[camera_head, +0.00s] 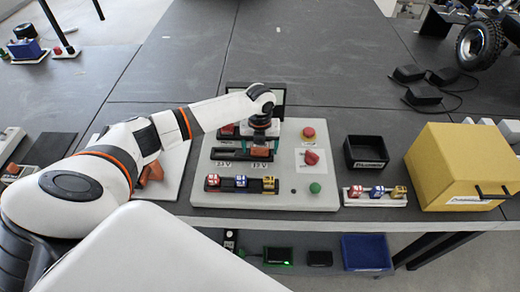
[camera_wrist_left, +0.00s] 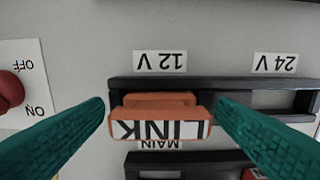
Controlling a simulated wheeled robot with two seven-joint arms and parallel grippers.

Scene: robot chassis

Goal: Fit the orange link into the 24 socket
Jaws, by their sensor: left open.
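The orange link (camera_wrist_left: 165,118), marked LINK, sits in the socket beside the 12 V label (camera_wrist_left: 160,62). In the head view the link (camera_head: 261,153) shows on the right side of a dark holder. The 24 socket (camera_wrist_left: 282,100), by the 24 V label (camera_wrist_left: 275,63), is empty, at the right in the wrist view. My left gripper (camera_wrist_left: 161,104) is open, one green finger on each side of the link, with small gaps visible. In the head view the left gripper (camera_head: 261,128) is over the panel, just behind the link. My right gripper is not in view.
The white panel (camera_head: 235,199) also carries a red button (camera_head: 308,133), a red switch (camera_head: 311,158), a green button (camera_head: 315,188) and a row of blocks. A black tray (camera_head: 366,153), small block rack (camera_head: 374,200) and yellow box (camera_head: 462,165) stand to the right.

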